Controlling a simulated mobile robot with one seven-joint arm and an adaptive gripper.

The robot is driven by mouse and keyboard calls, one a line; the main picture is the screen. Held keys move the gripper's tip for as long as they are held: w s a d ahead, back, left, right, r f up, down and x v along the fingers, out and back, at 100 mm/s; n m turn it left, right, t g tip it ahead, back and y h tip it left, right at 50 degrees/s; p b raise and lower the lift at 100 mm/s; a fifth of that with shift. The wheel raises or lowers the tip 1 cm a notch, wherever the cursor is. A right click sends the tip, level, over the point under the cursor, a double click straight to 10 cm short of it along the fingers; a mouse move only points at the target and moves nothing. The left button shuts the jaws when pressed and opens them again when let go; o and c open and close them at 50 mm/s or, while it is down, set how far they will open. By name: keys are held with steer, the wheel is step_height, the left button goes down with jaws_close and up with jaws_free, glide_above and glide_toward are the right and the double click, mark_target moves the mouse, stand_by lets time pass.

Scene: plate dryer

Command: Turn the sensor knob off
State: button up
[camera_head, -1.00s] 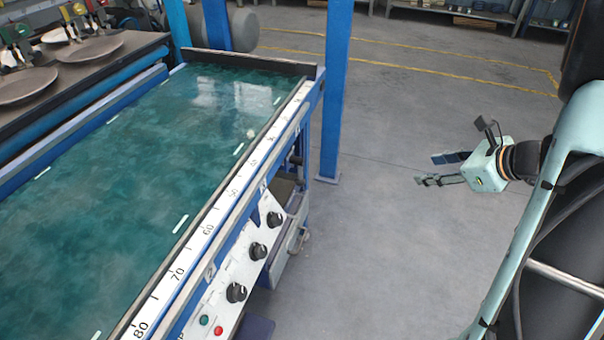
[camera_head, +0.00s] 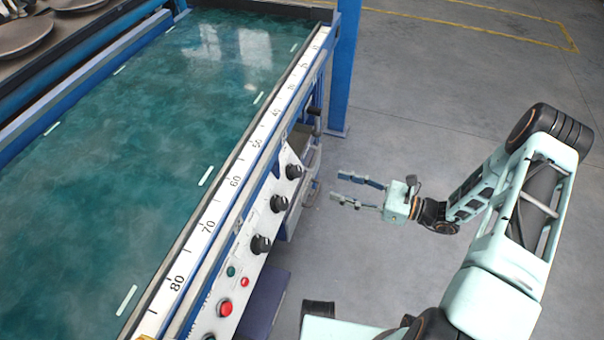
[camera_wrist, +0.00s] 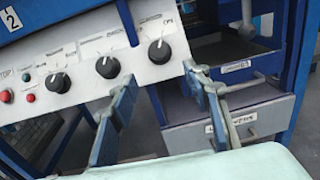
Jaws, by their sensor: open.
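Three black knobs stand in a row on the white control panel (camera_head: 240,262) of the machine. The far knob (camera_head: 294,171) is the right one in the wrist view (camera_wrist: 159,51). The middle knob (camera_head: 279,203) and the near knob (camera_head: 261,244) also show there, to its left. The labels are too small to read, so I cannot tell which is the sensor knob. My gripper (camera_head: 339,187) is open and empty, right of the panel and apart from it, pointing at the knobs. In the wrist view the right knob appears beyond and between its fingertips (camera_wrist: 160,80).
Red and green buttons, including a red one (camera_head: 226,308), sit nearer on the panel. A ruler strip (camera_head: 222,205) edges the green table (camera_head: 130,130). A blue post (camera_head: 343,80) stands behind. A drawer (camera_wrist: 238,125) lies below the panel. The floor at right is clear.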

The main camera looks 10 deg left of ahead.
mark_target(300, 173)
steer(key=a, duration=0.3)
steer(key=w+a+b, duration=0.1)
steer(key=a, duration=0.3)
steer(key=w+a, duration=0.1)
steer(key=a, duration=0.3)
steer(key=shift+c, duration=0.2)
steer(key=c, duration=1.1)
